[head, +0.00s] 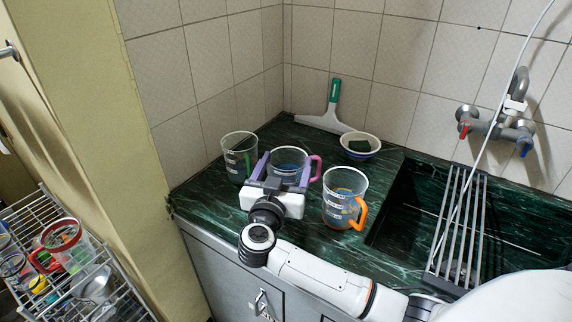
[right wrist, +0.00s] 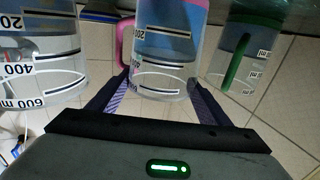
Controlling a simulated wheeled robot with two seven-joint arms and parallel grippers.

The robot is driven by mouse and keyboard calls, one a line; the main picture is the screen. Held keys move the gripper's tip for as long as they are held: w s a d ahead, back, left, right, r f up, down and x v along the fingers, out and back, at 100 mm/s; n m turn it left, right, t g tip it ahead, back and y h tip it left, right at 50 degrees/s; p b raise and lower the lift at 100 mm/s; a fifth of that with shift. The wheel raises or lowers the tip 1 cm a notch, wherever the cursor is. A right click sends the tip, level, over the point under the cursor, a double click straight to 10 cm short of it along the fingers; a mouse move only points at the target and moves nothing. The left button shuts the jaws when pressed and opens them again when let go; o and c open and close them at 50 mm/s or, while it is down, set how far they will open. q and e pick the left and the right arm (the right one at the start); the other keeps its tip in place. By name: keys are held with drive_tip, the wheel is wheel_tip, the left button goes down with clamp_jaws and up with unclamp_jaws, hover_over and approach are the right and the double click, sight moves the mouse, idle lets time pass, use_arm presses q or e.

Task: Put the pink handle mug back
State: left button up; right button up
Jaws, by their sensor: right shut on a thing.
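The pink handle mug (head: 287,160) is a clear measuring cup with bluish contents, at the back of the green marble counter. Its pink handle (head: 316,167) points right. My right gripper (head: 282,172) has its fingers on both sides of the mug and is shut on it. In the right wrist view the mug (right wrist: 166,50) sits between the fingers (right wrist: 158,100), with its pink handle at the left. I cannot tell whether its base touches the counter. My left gripper is not in view.
A bowl (head: 360,147) and squeegee (head: 330,115) are behind. The sink (head: 405,215) is right. A wire rack (head: 100,290) with a red-handled cup (head: 62,238) stands lower left.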

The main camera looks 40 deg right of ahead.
drive_tip(key=shift+r, duration=0.1)
drive_tip(key=o, duration=1.9)
